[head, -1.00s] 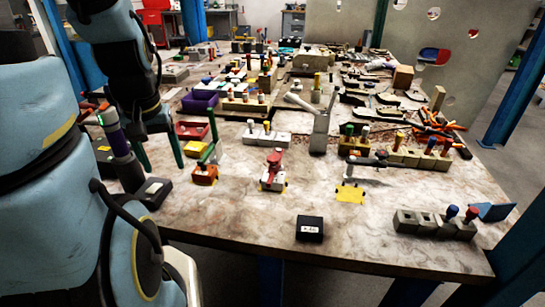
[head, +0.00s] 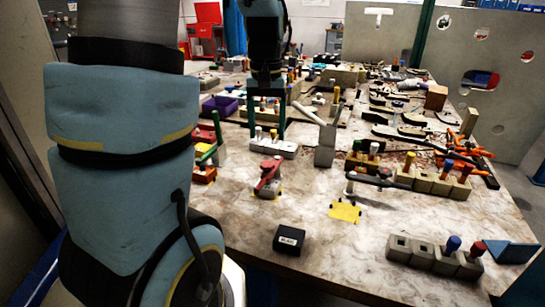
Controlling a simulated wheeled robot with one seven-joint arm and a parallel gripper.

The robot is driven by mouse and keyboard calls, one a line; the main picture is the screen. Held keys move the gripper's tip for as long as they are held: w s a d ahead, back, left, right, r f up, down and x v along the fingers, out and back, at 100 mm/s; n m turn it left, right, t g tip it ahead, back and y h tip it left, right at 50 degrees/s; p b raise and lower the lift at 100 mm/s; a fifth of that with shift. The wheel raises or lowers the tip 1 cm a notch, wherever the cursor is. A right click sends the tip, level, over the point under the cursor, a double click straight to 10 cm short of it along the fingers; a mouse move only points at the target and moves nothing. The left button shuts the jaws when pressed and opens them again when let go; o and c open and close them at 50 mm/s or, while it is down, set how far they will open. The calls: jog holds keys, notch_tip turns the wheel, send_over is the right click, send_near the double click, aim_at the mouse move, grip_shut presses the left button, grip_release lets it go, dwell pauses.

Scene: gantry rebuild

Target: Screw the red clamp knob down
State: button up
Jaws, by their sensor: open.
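A red clamp part (head: 268,174), which looks like the red clamp knob, sits tilted on a small pale base with yellow under it, near the middle of the table. The knob's exact shape is too small to tell. My gripper (head: 266,134) points down with its two dark green fingers apart and nothing visible between them. In the picture it is above and beyond the red clamp, in front of a pale block with short pegs (head: 286,149). Its height over the table is hard to tell.
A green-handled red fixture (head: 205,168) stands left of the clamp, and a dark-armed fixture over a yellow patch (head: 345,211) stands right. A tall grey block (head: 325,150) rises behind. A black box (head: 289,240) lies nearer, with bare table around it.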

aim_at(267, 163)
notch_tip(267, 163, down, 8)
jog(key=shift+p, duration=0.45)
grip_shut()
jog(key=shift+m+b, duration=0.4)
jog(key=shift+m, duration=1.8)
